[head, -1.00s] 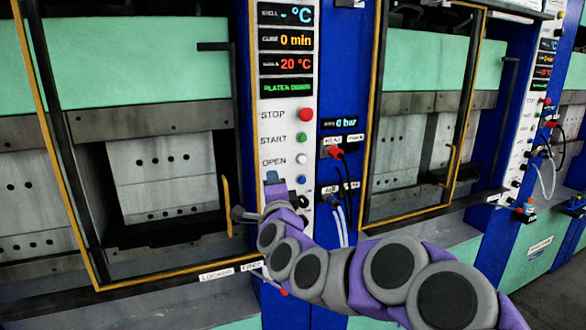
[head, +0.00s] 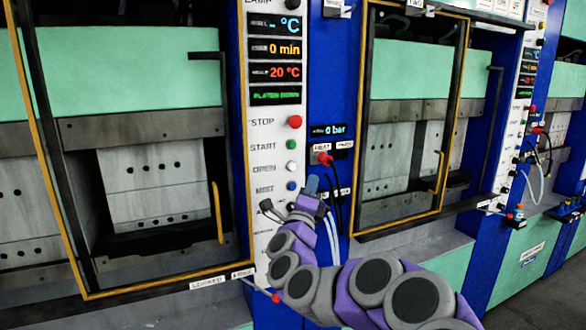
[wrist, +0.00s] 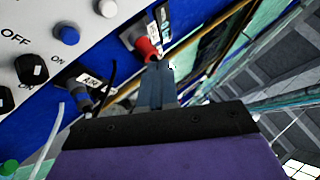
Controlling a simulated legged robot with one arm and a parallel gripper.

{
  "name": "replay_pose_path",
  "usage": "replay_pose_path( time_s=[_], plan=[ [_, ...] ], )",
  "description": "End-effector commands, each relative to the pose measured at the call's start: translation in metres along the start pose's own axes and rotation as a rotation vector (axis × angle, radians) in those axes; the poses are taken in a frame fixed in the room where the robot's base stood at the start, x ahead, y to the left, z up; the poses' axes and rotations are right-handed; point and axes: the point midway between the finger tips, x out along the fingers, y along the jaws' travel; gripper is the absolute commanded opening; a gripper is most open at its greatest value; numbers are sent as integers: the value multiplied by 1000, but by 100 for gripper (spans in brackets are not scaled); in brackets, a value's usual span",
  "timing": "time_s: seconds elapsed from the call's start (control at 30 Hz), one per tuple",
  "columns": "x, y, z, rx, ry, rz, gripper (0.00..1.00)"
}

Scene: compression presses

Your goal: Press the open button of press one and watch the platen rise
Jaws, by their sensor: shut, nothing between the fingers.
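The left press's white control panel (head: 265,215) carries a red STOP button (head: 295,122), a green START button (head: 291,144) and a white OPEN button (head: 291,168). A blue button (head: 291,186) sits below. The OPEN button also shows at the top of the wrist view (wrist: 107,8). The green display (head: 275,96) seems to read PLATEN DOWN. My gripper (head: 312,184) is shut and empty, right of the blue button in the picture. In the wrist view its fingers (wrist: 155,85) point toward a red connector, clear of the buttons; contact there cannot be told.
The red connector (head: 325,158) and dark cables hang on the blue column just right of the panel. The press's yellow-framed door (head: 219,213) stands left of the panel. A second press's door (head: 440,172) and another panel (head: 511,140) are farther right.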

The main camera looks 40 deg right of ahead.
Motion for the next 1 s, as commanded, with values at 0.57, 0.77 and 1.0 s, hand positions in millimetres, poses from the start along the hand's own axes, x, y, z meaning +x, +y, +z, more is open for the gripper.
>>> replay_pose_path(
  time_s=[0.57,0.77,1.0],
  plan=[
    [47,34,36,-1,-3,2,0],
    [55,40,42,1,-3,1,0],
    [58,41,43,1,-1,-1,0]
  ],
)
